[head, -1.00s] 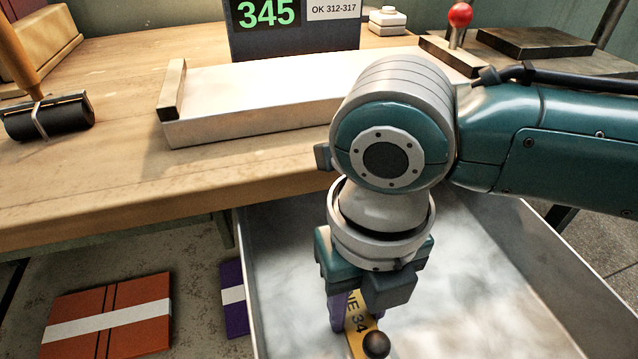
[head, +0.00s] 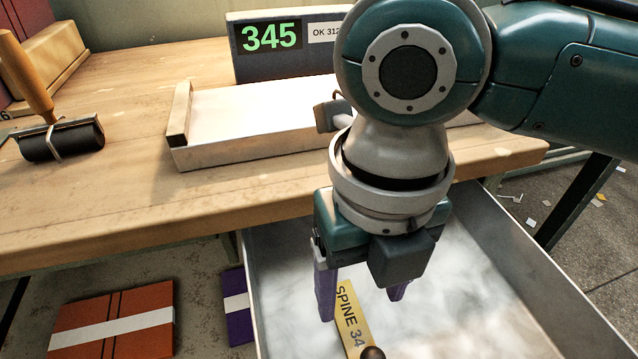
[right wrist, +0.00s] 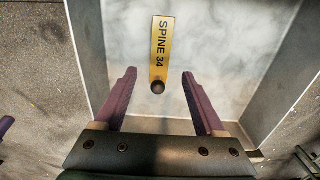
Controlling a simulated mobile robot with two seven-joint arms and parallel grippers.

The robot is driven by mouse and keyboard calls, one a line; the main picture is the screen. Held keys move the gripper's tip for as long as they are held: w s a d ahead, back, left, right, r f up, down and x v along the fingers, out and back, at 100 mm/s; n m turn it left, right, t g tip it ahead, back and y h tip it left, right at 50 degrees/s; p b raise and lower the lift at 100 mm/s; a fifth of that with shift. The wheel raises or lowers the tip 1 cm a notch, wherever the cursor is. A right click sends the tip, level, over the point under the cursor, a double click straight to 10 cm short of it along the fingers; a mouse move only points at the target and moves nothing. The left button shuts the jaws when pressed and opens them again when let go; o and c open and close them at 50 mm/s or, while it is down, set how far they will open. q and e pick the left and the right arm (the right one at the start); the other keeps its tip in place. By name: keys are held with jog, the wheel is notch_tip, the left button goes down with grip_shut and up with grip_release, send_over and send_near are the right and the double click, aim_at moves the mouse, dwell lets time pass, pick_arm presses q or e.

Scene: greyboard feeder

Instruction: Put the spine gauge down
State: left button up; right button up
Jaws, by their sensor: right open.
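The spine gauge is a flat yellow strip (head: 350,316) lettered "SPINE 34" with a dark round knob at one end. It lies in the grey metal tray (head: 268,285) below the bench's front edge. It also shows in the right wrist view (right wrist: 161,50), lying ahead of and between the fingers. My right gripper (head: 360,305) is above the gauge, its purple fingers spread wide and empty. In the right wrist view my right gripper (right wrist: 160,92) has clear gaps on both sides of the knob. My left gripper is in neither view.
On the bench (head: 110,215) stand a pale metal tray (head: 235,150), a display reading 345 (head: 270,38) and a black roller with a wooden handle (head: 60,142). An orange banded pack (head: 115,315) and a purple one (head: 237,305) lie left of the lower tray.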

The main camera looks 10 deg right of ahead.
notch_tip(320, 180, up, 5)
jog(key=p, duration=0.1)
jog(key=s+a+m+t+y, duration=0.2)
jog(key=s+a+m+y, duration=0.25)
jog(key=m, duration=1.25)
jog(key=s+d+f+m+t+h, duration=0.1)
jog(key=s+d+m+h, duration=0.3)
jog(key=d+m, duration=0.9)
jog(key=s+f+m, duration=0.1)
jog(key=s+m, duration=0.1)
jog(key=m, duration=0.2)
jog(key=shift+s+d+f+m+t, duration=0.15)
jog(key=shift+s+d+m+t, duration=0.15)
jog(key=shift+s+d, duration=0.1)
jog(key=shift+a, duration=0.1)
